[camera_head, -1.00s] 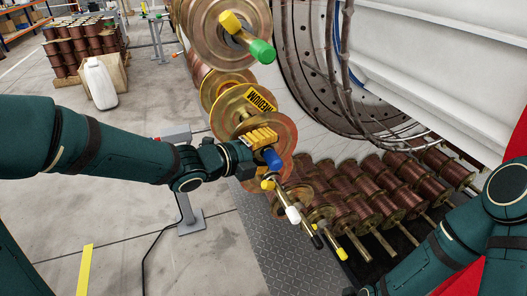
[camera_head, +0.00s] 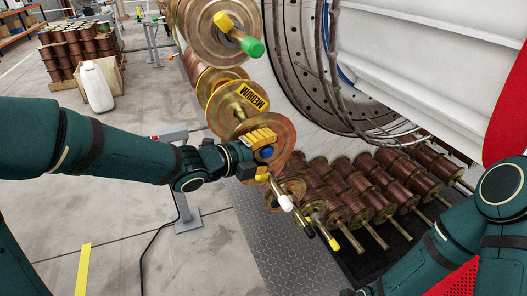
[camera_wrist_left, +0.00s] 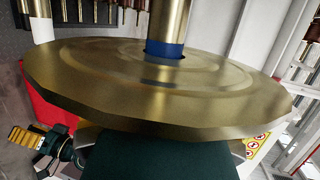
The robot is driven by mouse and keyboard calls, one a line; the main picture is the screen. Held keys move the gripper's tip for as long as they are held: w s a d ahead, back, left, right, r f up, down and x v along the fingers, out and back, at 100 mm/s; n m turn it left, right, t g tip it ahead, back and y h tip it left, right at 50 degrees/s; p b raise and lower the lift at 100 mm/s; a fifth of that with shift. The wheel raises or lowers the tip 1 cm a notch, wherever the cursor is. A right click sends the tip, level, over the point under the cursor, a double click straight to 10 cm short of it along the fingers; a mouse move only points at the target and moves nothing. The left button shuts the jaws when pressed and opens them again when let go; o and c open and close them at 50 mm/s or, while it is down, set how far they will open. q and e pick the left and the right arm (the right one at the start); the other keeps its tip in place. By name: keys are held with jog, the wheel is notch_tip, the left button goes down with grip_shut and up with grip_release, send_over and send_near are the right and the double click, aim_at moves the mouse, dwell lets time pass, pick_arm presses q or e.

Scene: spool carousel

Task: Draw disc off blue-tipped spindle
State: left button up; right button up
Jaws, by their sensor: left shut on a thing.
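The brass disc (camera_head: 284,137) is around the spindle's blue tip (camera_head: 266,153). Only a short piece of the blue shows past my left gripper (camera_head: 258,143), which is shut on the disc near its middle. In the left wrist view, the disc (camera_wrist_left: 95,75) fills the width, and a brass spindle (camera_wrist_left: 170,18) comes down to its hole with a blue band (camera_wrist_left: 165,49) just at the hole. The left fingertips are hidden there. A yellow-fingered gripper (camera_wrist_left: 25,138), probably my right one, shows small at the left edge; its opening is unclear.
Above is a disc marked MEDIUM (camera_head: 236,105), and higher a spindle with a green tip (camera_head: 251,46). Below are spindles with white (camera_head: 285,202) and yellow (camera_head: 332,244) tips. Copper spools (camera_head: 375,190) stand in rows at the right.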

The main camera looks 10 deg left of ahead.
pick_arm(q)
jog(key=shift+w, duration=0.15)
jog(key=s+d, duration=0.3)
jog(key=s, duration=0.2)
jog(key=shift+s+d, duration=0.35)
dwell(0.5)
dwell(0.3)
